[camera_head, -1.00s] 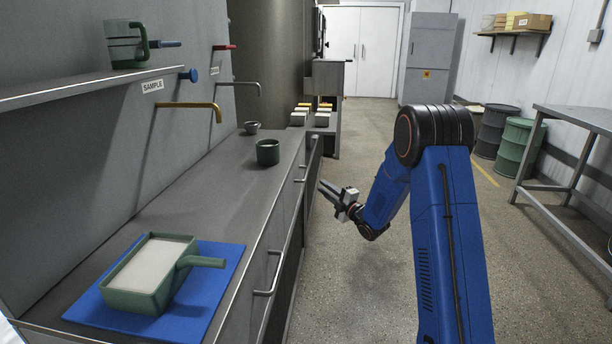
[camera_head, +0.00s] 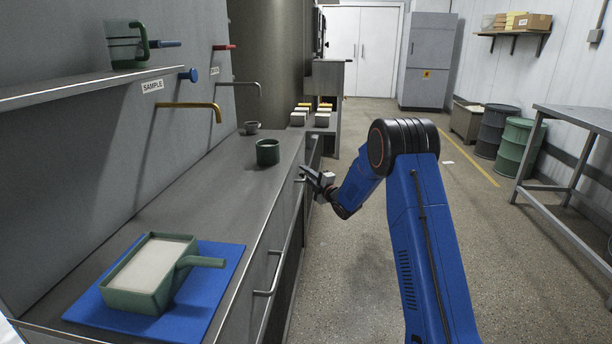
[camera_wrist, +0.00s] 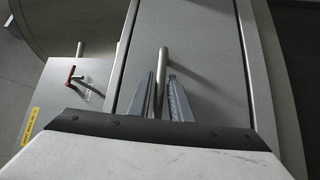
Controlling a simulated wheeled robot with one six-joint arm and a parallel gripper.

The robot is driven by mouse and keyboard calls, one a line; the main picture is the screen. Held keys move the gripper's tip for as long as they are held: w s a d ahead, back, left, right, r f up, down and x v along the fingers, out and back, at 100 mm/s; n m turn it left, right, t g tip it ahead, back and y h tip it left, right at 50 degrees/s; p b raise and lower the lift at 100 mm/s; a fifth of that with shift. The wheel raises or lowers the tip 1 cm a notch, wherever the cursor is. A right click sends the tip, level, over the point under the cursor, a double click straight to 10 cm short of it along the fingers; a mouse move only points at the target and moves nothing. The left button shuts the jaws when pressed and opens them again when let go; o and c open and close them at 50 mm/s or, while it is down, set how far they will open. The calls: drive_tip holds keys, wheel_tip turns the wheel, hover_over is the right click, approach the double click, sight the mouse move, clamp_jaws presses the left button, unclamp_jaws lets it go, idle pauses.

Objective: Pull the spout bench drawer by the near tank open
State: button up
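The bench drawer front (camera_wrist: 215,50) is a grey panel, and its bar handle (camera_wrist: 162,58) stands out from it in the wrist view. In the head view the far handle (camera_head: 299,180) is partly hidden by my gripper (camera_head: 305,173). In the wrist view my gripper (camera_wrist: 162,78) has its two fingers apart, one on each side of the handle. I cannot tell whether either finger touches it. The drawer looks flush with the bench front. The large dark tank (camera_head: 270,50) stands behind the far end of the bench.
A nearer bench handle (camera_head: 270,276) is at lower left. On the bench are a green pan (camera_head: 135,298) on a blue mat (camera_head: 215,290) and a dark green cup (camera_head: 267,152). A red-handled valve (camera_wrist: 72,72) shows in the wrist view.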

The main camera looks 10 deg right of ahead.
clamp_jaws()
drive_tip(key=shift+d, duration=0.15)
drive_tip(key=s+d, duration=0.3)
drive_tip(key=d, duration=0.8)
drive_tip(key=s+d, duration=0.4)
drive_tip(key=d, duration=0.7)
drive_tip(key=shift+s+d, duration=0.2)
drive_tip(key=shift+d, duration=0.05)
unclamp_jaws()
